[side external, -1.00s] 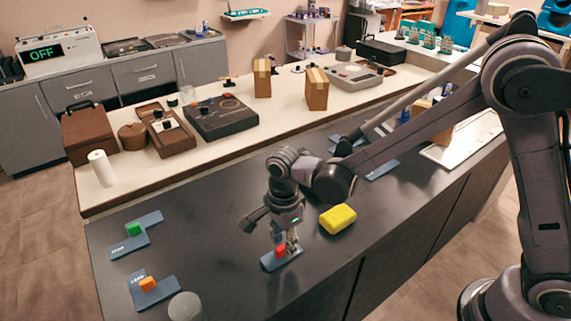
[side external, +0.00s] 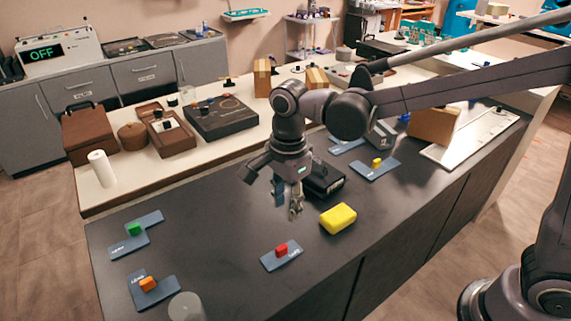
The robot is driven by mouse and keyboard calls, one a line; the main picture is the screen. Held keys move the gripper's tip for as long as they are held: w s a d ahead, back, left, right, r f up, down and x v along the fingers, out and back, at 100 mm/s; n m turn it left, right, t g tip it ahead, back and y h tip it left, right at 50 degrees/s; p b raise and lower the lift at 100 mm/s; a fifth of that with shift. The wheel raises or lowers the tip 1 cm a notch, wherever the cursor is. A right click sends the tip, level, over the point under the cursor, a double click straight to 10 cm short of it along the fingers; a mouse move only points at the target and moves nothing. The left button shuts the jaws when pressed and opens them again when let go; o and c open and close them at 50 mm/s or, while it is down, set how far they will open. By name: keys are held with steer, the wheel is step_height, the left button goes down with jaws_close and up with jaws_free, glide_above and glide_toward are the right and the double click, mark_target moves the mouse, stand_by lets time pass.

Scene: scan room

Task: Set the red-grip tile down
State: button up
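The red-grip tile (side external: 270,260) is a flat blue-grey piece with a red block grip (side external: 281,250) on top. It lies flat on the dark counter, left of and below the yellow block. My gripper (side external: 286,205) is above and behind the tile, clear of the red grip. Its fingers point down and look parted, with nothing visible between them.
A yellow block (side external: 338,218) sits close to the right of the tile. Tiles with green (side external: 134,229), orange (side external: 148,284) and yellow (side external: 376,162) grips lie on the dark counter (side external: 210,250). A grey cylinder (side external: 186,307) stands at the front left. A black box (side external: 325,180) is behind my gripper.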

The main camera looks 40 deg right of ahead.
steer(key=s+d+r+n+t, duration=0.1)
steer(key=s+d+n+t, duration=0.2)
steer(key=s+d+n, duration=0.2)
steer(key=s+d+r+n+t, duration=0.2)
steer(key=s+d+n+t, duration=0.2)
steer(key=d+n, duration=0.8)
steer(key=shift+s+d+r, duration=0.15)
steer(key=shift+s+d, duration=0.55)
steer(key=shift+d, duration=0.1)
